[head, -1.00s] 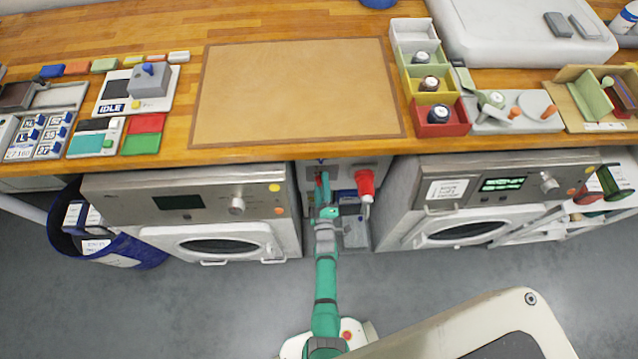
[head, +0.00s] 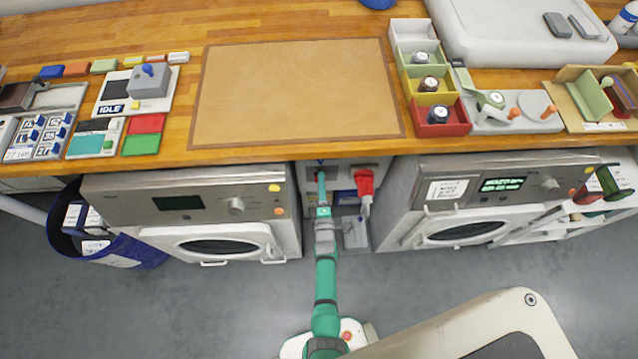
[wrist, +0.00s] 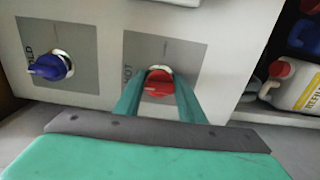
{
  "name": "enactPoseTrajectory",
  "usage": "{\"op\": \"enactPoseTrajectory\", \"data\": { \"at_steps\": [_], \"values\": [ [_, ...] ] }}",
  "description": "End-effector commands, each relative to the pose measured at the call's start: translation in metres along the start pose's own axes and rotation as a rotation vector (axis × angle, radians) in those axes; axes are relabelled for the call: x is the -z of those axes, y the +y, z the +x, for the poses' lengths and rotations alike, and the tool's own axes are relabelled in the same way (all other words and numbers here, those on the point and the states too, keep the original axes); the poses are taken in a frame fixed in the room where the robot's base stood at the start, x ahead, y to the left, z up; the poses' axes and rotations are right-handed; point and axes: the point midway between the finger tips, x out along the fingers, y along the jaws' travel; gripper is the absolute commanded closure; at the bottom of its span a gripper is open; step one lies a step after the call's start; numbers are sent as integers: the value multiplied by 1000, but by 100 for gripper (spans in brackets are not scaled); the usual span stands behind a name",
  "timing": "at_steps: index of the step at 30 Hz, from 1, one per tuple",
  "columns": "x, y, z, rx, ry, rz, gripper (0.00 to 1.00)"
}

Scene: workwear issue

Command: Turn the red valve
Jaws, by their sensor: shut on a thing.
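The red valve (wrist: 158,84) sits on a grey plate marked HOT on a white panel in the wrist view. My gripper (wrist: 159,98) has its two teal fingers on either side of the valve's knob, shut on it. A faint vertical mark shows on the plate above the valve. The handle's exact angle is hard to tell. In the head view my gripper (head: 321,188) reaches into the gap between the two washing machines, and the valve is hidden behind it.
A blue valve (wrist: 50,66) on a COLD plate is left of the red one. A white jug with a red cap (wrist: 292,82) stands at right. Washing machines (head: 190,205) (head: 470,205) flank the gap under the wooden counter (head: 180,160). A red object (head: 364,182) is right of my gripper.

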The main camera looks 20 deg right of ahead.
Motion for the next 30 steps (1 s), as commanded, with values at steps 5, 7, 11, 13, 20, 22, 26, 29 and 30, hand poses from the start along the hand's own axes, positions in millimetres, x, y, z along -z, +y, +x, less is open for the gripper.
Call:
{"op": "enactPoseTrajectory", "data": {
  "at_steps": [5,7,11,13,20,22,26,29,30],
  "values": [
    [5,1,1,-2,10,-4,86],
    [5,1,1,-2,10,-4,86],
    [4,1,1,-2,8,-3,45],
    [3,1,1,-1,7,-2,45],
    [2,0,-1,0,3,-1,45],
    [1,0,-4,0,2,0,45],
    [1,-1,-18,1,2,0,45],
    [0,-1,-35,2,1,0,45],
    [0,-1,-42,1,0,-1,45]
  ]
}}
